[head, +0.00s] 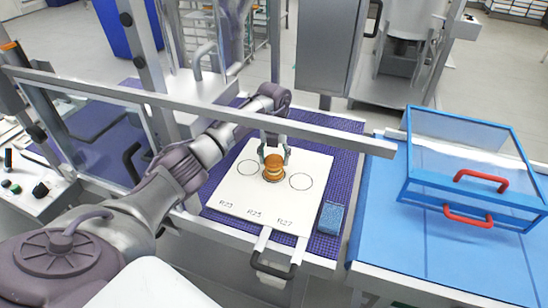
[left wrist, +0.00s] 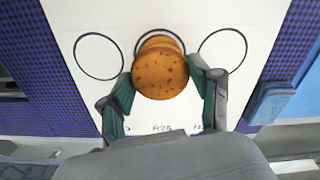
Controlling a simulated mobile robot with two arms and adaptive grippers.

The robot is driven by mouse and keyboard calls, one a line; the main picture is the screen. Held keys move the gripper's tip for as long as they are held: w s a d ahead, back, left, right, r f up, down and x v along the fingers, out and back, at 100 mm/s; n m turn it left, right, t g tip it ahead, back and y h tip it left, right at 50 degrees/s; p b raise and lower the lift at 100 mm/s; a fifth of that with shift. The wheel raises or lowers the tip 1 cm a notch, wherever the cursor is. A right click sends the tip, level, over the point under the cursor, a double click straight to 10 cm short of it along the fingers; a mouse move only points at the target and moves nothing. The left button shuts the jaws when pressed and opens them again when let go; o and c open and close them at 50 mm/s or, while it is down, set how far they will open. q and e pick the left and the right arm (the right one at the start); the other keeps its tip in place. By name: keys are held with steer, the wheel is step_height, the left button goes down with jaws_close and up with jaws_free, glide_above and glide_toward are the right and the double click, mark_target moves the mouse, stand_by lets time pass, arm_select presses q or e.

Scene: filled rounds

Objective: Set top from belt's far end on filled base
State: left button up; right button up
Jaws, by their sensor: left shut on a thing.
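A white board (head: 230,195) with circles and printed labels lies on the purple belt. At its middle circle is a stack of orange-brown rounds (head: 272,175). My left gripper (head: 274,153) is there, its two fingers on either side of the upper round. In the left wrist view the gripper (left wrist: 160,88) is shut on a speckled brown round top (left wrist: 160,75). Another round edge (left wrist: 160,42) shows just behind it, within the middle circle. The top hides most of what is below it, and I cannot tell whether they touch. My right gripper is not in view.
The left circle (head: 248,167) and right circle (head: 301,181) on the board are empty. A blue sponge-like block (head: 331,217) lies at the board's right. A blue clear-lidded box (head: 470,165) with red handles stands on the blue table at right. A metal rail (head: 200,105) crosses above the belt.

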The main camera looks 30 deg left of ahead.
arm_select(q)
steer(key=shift+f+b, duration=0.55)
steer(key=shift+f, duration=0.25)
stand_by(0.4)
steer(key=o, duration=0.8)
steer(key=shift+o, duration=0.4)
steer(key=shift+o, duration=0.6)
steer(key=shift+r+p, duration=2.55)
steer(key=shift+r, duration=1)
